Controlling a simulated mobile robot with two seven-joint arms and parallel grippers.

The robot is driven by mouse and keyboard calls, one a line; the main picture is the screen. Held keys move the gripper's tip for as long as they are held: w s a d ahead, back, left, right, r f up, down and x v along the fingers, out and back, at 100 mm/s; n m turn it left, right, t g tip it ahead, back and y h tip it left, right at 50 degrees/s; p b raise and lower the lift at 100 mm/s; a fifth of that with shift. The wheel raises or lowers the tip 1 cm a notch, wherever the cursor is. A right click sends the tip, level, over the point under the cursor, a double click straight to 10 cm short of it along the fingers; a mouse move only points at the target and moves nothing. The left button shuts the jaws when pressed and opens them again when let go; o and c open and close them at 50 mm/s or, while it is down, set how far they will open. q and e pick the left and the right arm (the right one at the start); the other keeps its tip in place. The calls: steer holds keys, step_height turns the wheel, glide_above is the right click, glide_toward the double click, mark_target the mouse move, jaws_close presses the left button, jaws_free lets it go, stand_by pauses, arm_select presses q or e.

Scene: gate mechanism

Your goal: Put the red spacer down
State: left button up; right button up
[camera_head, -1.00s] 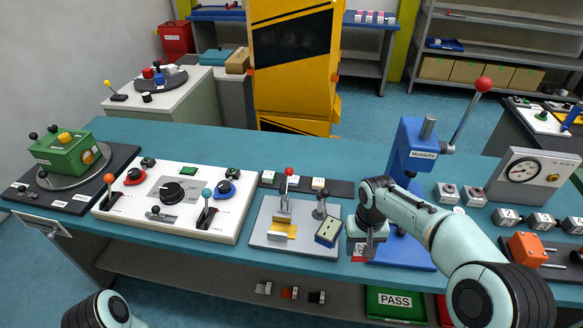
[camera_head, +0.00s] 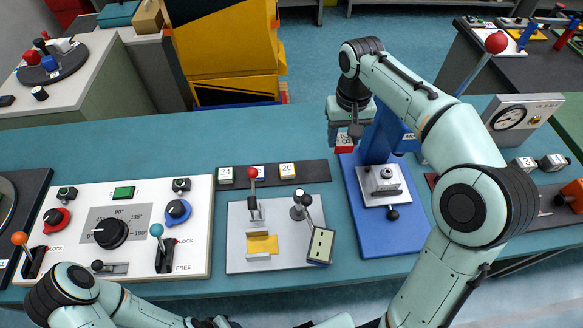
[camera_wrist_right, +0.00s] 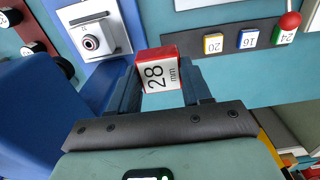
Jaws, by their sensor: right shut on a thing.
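The red spacer (camera_head: 344,143), with a white "28 mm" face, is between the fingers of my right gripper (camera_head: 347,130). In the right wrist view the spacer (camera_wrist_right: 158,70) sits at the tips of the right gripper (camera_wrist_right: 160,88), which is shut on it. In the head view it appears beyond the right end of a dark rack strip (camera_head: 318,173), left of the blue press. I cannot tell its height above the bench. The strip bears green 24 (camera_head: 226,175), blue 16 and yellow 20 (camera_head: 288,171) spacers; its right end is bare. My left arm shows at lower left, its gripper out of frame.
The blue press (camera_head: 352,205) stands close to the right gripper. A grey fixture plate (camera_head: 235,245) with levers lies in front of the strip, and a white control panel (camera_head: 70,245) to its left. The teal bench behind the strip is clear.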

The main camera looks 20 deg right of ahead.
steer(key=shift+s+f, duration=0.15)
steer(key=shift+f, duration=0.15)
steer(key=b, duration=0.2)
glide_above(332, 189)
step_height(332, 189, down, 15)
steer(key=shift+s+r, duration=0.1)
steer(key=shift+r, duration=0.05)
arm_select(q)
steer(key=shift+s+f+b, duration=0.15)
steer(key=shift+s+f, duration=0.45)
steer(key=shift+f, duration=0.25)
steer(key=shift+s+f+b, duration=0.15)
steer(key=shift+s+f, duration=0.45)
steer(key=shift+f, duration=0.2)
arm_select(e)
steer(key=shift+f, duration=2.35)
steer(key=shift+f, duration=0.1)
steer(key=shift+f, duration=0.15)
arm_select(q)
steer(key=shift+s+f, duration=0.1)
arm_select(e)
steer(key=o, duration=0.9)
steer(key=shift+c, duration=0.2)
